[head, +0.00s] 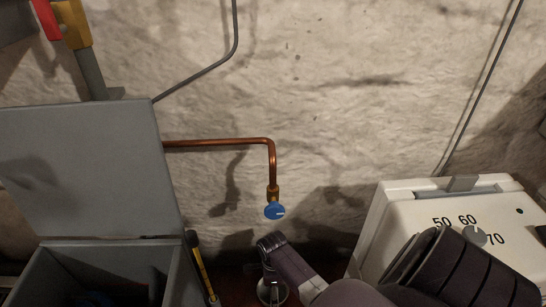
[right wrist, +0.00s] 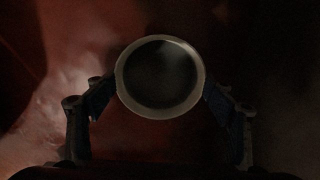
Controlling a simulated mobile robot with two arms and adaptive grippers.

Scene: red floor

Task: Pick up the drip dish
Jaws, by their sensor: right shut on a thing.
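The drip dish (right wrist: 160,112) is a round, pale-rimmed dish with a dark inside, seen from above in the right wrist view. My right gripper (right wrist: 160,95) has one finger against each side of it and is shut on it. In the head view the dish (head: 264,296) shows at the bottom edge, below the end of my right arm, which partly hides it. Whether it touches the floor cannot be told. My left gripper is not in view.
A copper pipe (head: 225,142) with a blue-handled tap (head: 275,211) comes off the wall above the dish. An open grey box (head: 85,170) stands left, a yellow-and-black tool (head: 202,270) beside it. A white unit with a numbered dial (head: 450,205) stands right.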

